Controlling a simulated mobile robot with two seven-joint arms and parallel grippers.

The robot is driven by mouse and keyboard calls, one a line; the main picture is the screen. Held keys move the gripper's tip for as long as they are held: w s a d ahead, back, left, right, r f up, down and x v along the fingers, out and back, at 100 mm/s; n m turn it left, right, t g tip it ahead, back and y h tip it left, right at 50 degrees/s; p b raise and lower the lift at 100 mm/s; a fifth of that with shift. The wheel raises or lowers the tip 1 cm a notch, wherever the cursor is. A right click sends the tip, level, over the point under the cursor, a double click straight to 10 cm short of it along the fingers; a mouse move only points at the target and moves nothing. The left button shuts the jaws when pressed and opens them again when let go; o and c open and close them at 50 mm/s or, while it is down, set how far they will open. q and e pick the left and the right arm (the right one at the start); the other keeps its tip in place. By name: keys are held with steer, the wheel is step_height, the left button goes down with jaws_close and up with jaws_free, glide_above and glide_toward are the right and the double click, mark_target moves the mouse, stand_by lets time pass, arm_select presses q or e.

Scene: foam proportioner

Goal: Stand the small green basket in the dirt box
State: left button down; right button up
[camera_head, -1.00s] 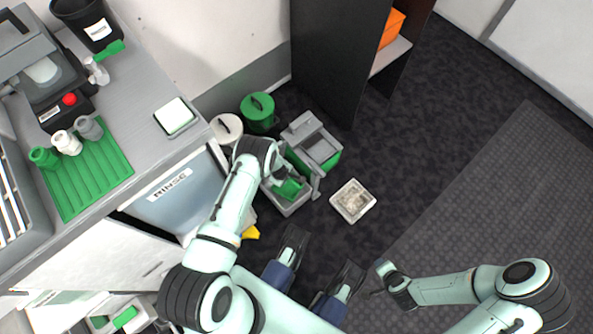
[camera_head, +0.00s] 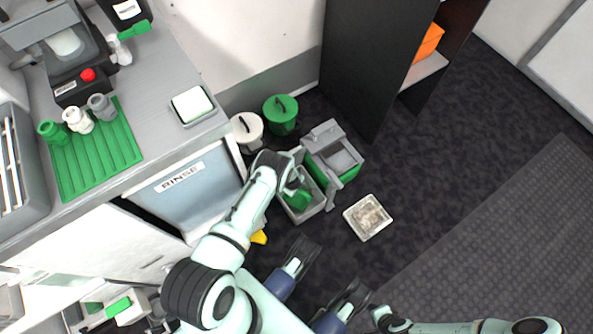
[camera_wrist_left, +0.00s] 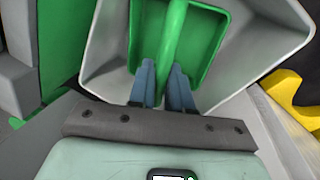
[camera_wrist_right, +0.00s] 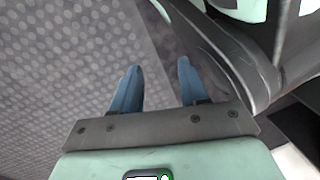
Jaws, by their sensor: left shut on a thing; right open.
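The small green basket (camera_head: 299,198) is inside a light grey open box (camera_head: 312,211) on the floor. In the left wrist view the basket (camera_wrist_left: 203,42) has a green bar across its middle, and the grey box's walls (camera_wrist_left: 262,40) surround it. My left gripper (camera_wrist_left: 163,70) is shut on that bar from above. I cannot tell whether the basket touches the box floor. A second, shallow pale box (camera_head: 368,217) with a mottled, dirty-looking inside lies to the right, apart from the basket. My right gripper (camera_wrist_right: 158,70) is open and empty, above the floor.
A grey and green bin (camera_head: 332,160) stands right behind the grey box. A green lidded pail (camera_head: 281,114) and a white one (camera_head: 246,129) stand by the wall. The counter (camera_head: 165,125) is at left, a dark cabinet (camera_head: 375,65) behind. Floor at right is clear.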

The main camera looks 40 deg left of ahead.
arm_select(q)
steer(key=shift+f+b, duration=0.4)
steer(key=shift+f, duration=0.4)
arm_select(e)
steer(key=shift+s+d+f+g, duration=0.1)
steer(key=shift+s+f+g, duration=0.1)
steer(key=shift+s+f, duration=0.25)
steer(key=shift+s+d+f+g, duration=0.1)
steer(key=shift+s+f+g, duration=0.15)
steer(key=shift+s, duration=0.35)
arm_select(q)
steer(key=shift+b, duration=0.35)
arm_select(e)
steer(key=shift+f, duration=0.3)
arm_select(q)
steer(key=shift+a+f+b, duration=0.1)
steer(key=shift+f+b, duration=0.25)
steer(key=shift+f, duration=0.2)
arm_select(e)
steer(key=shift+w+f, duration=0.1)
steer(key=shift+f, duration=0.15)
arm_select(q)
steer(key=c, duration=1.3)
jaws_free()
steer(key=shift+c, duration=0.2)
